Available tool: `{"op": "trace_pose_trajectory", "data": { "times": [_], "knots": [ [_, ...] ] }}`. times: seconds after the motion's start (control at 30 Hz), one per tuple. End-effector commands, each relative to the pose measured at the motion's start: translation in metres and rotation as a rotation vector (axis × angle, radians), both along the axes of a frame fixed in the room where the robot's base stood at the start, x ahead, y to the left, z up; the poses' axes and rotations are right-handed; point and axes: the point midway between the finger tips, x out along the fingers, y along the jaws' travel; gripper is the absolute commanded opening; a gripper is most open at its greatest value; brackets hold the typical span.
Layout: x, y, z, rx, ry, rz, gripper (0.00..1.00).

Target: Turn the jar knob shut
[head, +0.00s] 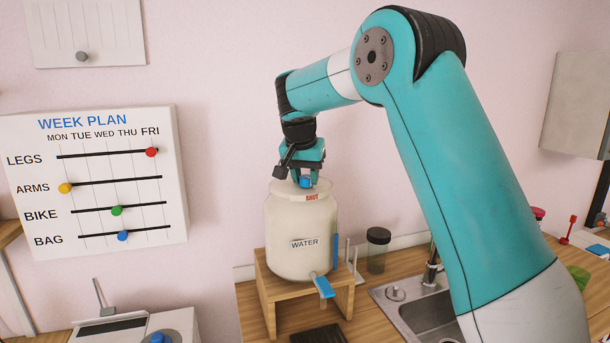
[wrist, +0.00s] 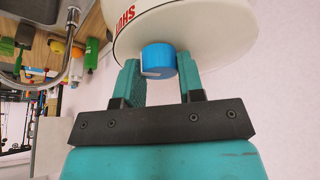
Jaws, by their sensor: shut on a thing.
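A cream jar (head: 290,220) labelled WATER stands upright on a small wooden stand (head: 262,283). A short blue knob (head: 306,183) sits on its lid, by red lettering that reads SHUT in the wrist view. My gripper (head: 305,177) points down over the lid, its fingers on either side of the knob, and is shut on it. In the wrist view the blue knob (wrist: 158,60) shows between my two teal fingers, with a pale mark on its side facing the camera. A blue tap lever (head: 324,287) sticks out at the jar's lower front.
A dark-lidded glass jar (head: 378,250) and a sink (head: 425,310) with a faucet are right of the stand. A dark grate (head: 319,334) lies before the stand. A WEEK PLAN board (head: 95,185) hangs on the wall at left. My arm covers part of the counter.

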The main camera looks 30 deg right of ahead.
Motion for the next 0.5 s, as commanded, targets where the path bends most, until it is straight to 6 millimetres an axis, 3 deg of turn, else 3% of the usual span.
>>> {"op": "trace_pose_trajectory", "data": {
  "times": [0.07,0.1,0.17,0.5],
  "knots": [
    [0.0006,0.0002,0.0014,-0.001,-0.004,0.002,0.12],
    [0.0006,0.0002,0.0014,-0.001,-0.004,0.002,0.45],
    [0.0005,0.0003,0.0012,0.0,-0.003,0.002,0.59],
    [-0.0001,0.0005,0.0024,-0.001,-0.002,0.002,0.61]
  ]
}}
